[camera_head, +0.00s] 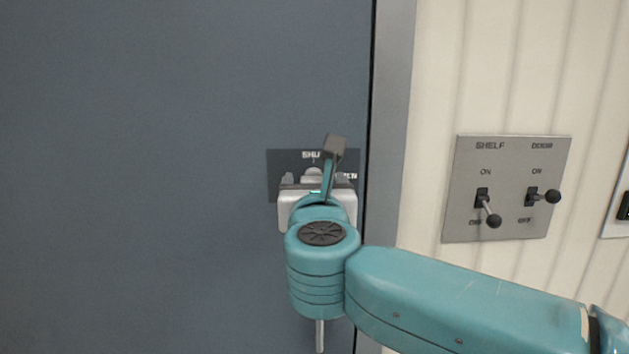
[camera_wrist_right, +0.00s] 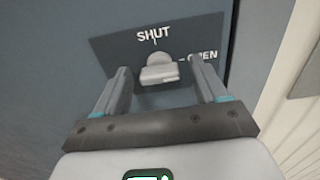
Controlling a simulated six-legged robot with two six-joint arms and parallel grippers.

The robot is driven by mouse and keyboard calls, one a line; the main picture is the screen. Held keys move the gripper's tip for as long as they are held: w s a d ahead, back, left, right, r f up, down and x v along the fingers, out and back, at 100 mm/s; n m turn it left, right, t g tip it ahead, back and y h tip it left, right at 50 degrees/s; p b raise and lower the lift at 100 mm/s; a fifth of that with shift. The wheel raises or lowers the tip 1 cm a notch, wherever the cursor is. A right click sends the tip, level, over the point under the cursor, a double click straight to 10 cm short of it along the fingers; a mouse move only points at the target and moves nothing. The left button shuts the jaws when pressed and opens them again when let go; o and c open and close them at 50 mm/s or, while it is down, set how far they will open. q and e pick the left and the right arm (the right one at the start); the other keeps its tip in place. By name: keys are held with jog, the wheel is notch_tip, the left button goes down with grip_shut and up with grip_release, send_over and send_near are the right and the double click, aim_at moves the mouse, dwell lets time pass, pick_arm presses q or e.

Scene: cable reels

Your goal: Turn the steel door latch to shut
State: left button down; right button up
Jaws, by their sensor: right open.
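The steel door latch (camera_wrist_right: 158,70) is a small pale handle on a dark plate (camera_wrist_right: 110,48) fixed to the blue-grey door (camera_head: 180,180). The plate reads SHUT above the latch and OPEN to its right. I cannot tell clearly which mark the handle points to. My right gripper (camera_wrist_right: 163,84) is open, with one finger on each side of the latch and visible gaps between. In the head view my right gripper (camera_head: 316,183) is in front of the plate, and its wrist hides most of the latch. My left gripper is not in view.
A grey door frame (camera_head: 391,130) runs beside the door's right edge. Right of it, a metal switch panel (camera_head: 510,220) marked SHELF and DOOR carries two black-knobbed levers on the cream ribbed wall (camera_head: 435,80). My right arm crosses below this panel. The door left of the plate is bare.

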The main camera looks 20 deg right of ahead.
jog(key=shift+w+f, duration=0.1)
jog(key=shift+w, duration=0.1)
jog(key=shift+c, duration=0.4)
jog(key=shift+s, duration=0.1)
jog(key=c, duration=1)
